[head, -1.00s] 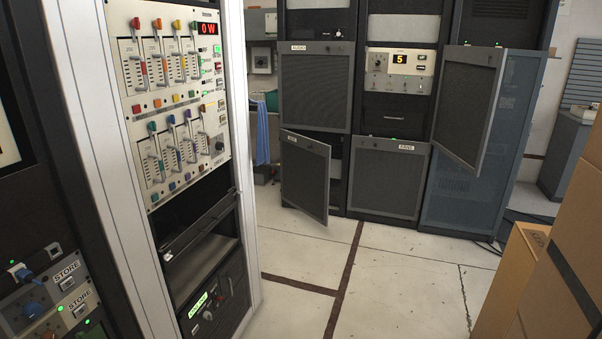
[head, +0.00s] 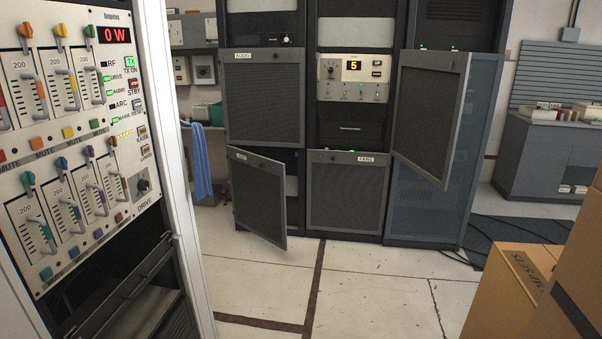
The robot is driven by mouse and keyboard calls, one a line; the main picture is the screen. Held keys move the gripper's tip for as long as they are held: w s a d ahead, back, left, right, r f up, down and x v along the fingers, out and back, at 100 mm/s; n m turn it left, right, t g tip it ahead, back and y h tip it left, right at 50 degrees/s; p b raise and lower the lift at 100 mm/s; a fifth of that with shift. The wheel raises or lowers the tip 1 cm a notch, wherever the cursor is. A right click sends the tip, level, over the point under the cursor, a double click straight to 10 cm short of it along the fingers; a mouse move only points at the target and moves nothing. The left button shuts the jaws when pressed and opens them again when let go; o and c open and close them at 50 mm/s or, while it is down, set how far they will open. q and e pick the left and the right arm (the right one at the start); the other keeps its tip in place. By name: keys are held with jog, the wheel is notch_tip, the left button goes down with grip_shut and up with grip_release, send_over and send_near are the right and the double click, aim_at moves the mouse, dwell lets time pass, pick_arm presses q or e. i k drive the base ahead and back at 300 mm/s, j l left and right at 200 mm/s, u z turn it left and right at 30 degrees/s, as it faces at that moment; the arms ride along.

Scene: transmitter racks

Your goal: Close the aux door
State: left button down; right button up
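Across the aisle, a dark mesh door (head: 257,198) with a grey frame hangs ajar at the lower left of the rack row. It swings out toward me, its free edge at the right. Its small label looks like "AUX" but is hard to read. Dark rack space shows behind it. Another mesh door (head: 431,120), at upper right, also stands open. The door labelled AUDIO (head: 262,98) and the door labelled FANS (head: 347,194) look shut. Neither of my grippers is in view.
A transmitter rack (head: 80,130) with sliders stands close at left. Cardboard boxes (head: 510,290) stand at right. Pale floor (head: 380,290) lies clear between them, up to the racks. Cables lie on the floor (head: 460,258) by the blue cabinet (head: 430,215).

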aim_at(258, 193)
jog(key=i+j+u, duration=0.2)
jog(key=i, duration=2.2)
jog(key=l, duration=0.05)
